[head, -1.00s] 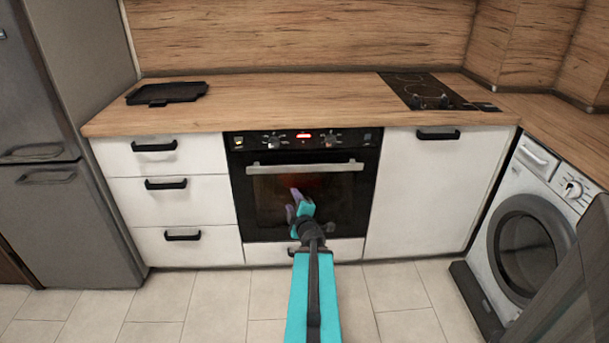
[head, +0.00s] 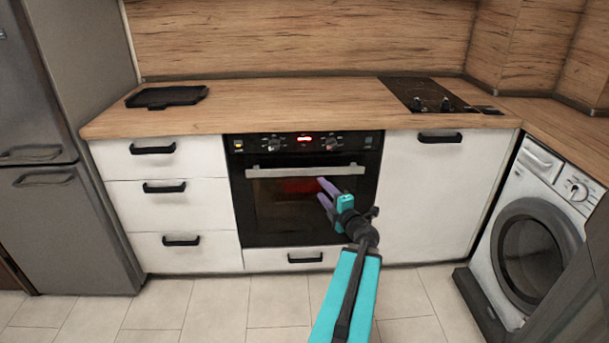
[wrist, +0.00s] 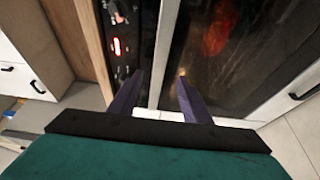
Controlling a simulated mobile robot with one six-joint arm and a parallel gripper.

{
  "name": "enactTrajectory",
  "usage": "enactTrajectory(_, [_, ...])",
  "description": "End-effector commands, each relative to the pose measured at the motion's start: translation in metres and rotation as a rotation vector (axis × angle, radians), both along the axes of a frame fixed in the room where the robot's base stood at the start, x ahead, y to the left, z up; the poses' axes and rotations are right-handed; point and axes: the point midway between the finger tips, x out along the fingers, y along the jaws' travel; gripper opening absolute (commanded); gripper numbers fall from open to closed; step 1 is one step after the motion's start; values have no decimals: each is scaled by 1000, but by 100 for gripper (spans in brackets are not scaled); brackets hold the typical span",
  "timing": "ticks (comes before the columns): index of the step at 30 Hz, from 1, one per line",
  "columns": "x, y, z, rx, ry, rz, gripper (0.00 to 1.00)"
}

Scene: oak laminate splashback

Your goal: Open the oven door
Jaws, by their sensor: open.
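The oven (head: 304,190) has a dark glass door that is shut, with a red glow behind the glass. Its silver bar handle (head: 290,172) runs across the top of the door. My gripper (head: 322,190) is open and empty, in front of the door just below the right part of the handle. In the wrist view the handle (wrist: 168,42) runs up the picture, between the lines of the two purple fingers (wrist: 159,76). I cannot tell whether the fingers reach around it.
The control panel (head: 305,142) with knobs and a red display is above the door. A drawer (head: 270,259) lies below the oven. White cabinets flank it, with a washing machine (head: 530,240) at right and a fridge (head: 75,230) at left. The tiled floor (head: 215,305) in front is clear.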

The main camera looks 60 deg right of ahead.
Motion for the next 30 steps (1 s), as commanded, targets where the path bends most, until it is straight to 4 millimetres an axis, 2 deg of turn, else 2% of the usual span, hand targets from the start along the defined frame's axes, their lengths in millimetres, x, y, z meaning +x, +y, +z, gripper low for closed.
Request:
enactTrajectory(11, [13, -9, -1, 1, -1, 0, 44])
enactTrajectory(30, [73, -47, -1, 1, -1, -1, 44])
